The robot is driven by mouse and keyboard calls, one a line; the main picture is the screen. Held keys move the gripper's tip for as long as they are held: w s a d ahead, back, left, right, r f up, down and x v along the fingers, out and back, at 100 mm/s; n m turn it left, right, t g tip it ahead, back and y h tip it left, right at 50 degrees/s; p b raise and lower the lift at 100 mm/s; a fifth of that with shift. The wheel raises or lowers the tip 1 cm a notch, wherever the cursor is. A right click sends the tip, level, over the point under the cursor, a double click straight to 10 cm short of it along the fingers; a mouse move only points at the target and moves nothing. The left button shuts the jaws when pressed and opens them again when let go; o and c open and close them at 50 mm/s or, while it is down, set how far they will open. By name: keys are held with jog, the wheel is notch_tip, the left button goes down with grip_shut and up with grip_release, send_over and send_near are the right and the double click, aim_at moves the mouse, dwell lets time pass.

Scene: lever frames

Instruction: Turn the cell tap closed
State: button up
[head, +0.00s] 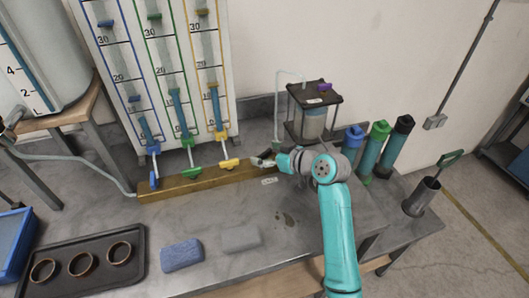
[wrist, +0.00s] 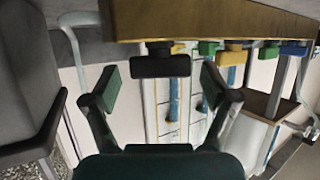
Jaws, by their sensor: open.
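A black tap handle (wrist: 160,66) hangs from a short dark stem at the edge of the wooden beam in the wrist view, its bar lying along the beam. I take it to be the cell tap. My gripper (wrist: 163,88) is open, with a green-padded finger to each side of the handle and a gap on both sides. In the head view my gripper (head: 266,160) is at the right end of the wooden beam (head: 205,183), near the clear cell (head: 313,122) with its dark top and base. My arm and gripper hide most of the black handle there.
Blue (head: 153,180), green (head: 191,172) and yellow (head: 229,163) taps line the beam below the gauge board (head: 135,60). A blue sponge (head: 181,254), a grey block (head: 240,238) and a tray of rings (head: 130,280) lie in front. Several capped cylinders (head: 373,152) stand right.

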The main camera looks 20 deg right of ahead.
jog(key=shift+w+a+f, duration=0.2)
jog(key=shift+w+a, duration=0.05)
jog(key=shift+w, duration=0.1)
jog(key=c, duration=1.2)
jog(key=shift+o, duration=0.2)
jog(key=shift+h, duration=0.3)
jog(key=shift+a+m+t+h, duration=0.1)
jog(key=shift+m+t+h, duration=0.4)
jog(key=shift+m+h, duration=0.4)
jog(key=shift+m+t+h, duration=0.4)
jog(key=shift+m+h, duration=1.5)
jog(key=shift+h, duration=0.1)
